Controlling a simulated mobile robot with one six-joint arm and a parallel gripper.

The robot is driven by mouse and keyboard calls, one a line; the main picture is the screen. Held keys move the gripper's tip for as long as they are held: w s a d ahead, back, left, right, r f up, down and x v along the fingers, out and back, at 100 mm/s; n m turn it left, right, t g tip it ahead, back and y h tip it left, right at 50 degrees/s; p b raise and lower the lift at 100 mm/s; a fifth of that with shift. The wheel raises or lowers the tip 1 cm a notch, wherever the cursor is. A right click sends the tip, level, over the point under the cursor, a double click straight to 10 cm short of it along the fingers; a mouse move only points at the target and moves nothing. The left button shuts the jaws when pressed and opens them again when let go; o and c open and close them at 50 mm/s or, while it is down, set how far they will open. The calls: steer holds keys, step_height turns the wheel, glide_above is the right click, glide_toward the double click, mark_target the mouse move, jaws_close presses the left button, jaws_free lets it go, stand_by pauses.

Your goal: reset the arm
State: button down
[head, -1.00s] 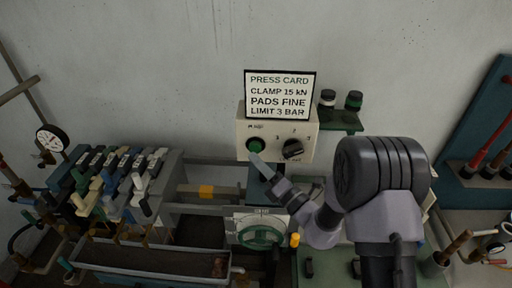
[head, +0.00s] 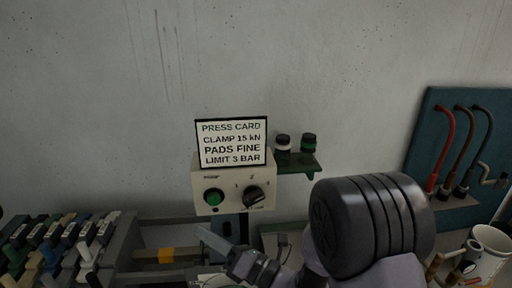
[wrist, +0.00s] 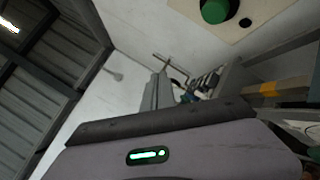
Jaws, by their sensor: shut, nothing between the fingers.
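My gripper (head: 207,234) shows in the head view below the cream control box, with its thin finger end pointing up and left. It is shut and empty. The control box (head: 226,178) carries a green button (head: 213,196) and a black selector knob (head: 254,194). The fingertip is below the green button and appears apart from it. In the wrist view the green button (wrist: 214,10) is at the top edge, and a grey part of my own arm end fills the bottom.
A press card sign (head: 231,142) stands above the box. A green shelf (head: 297,163) holds two small jars. Rows of levers (head: 60,240) are at lower left. A teal board with hoses (head: 440,140) and a white mug (head: 487,252) are at right. The wall above is bare.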

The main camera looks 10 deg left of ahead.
steer(key=s+d+f+n+g+h+b, duration=0.45)
steer(key=s+f+n+b, duration=0.2)
steer(key=s+n, duration=0.35)
steer(key=s+d+f+n+g+h+b, duration=0.3)
steer(key=s+f+n+g+b, duration=0.25)
steer(key=s+n+b, duration=0.35)
steer(key=d+f+n+t+h+b, duration=0.3)
steer(key=d+f+n+t+h, duration=0.1)
steer(key=d, duration=0.5)
steer(key=d+f+n+t+h+b, duration=0.4)
steer(key=d+f+h, duration=0.1)
steer(key=d, duration=0.5)
steer(key=shift+w+d+f+n, duration=0.15)
steer(key=shift+w+f+n, duration=0.05)
steer(key=shift+f+n, duration=0.1)
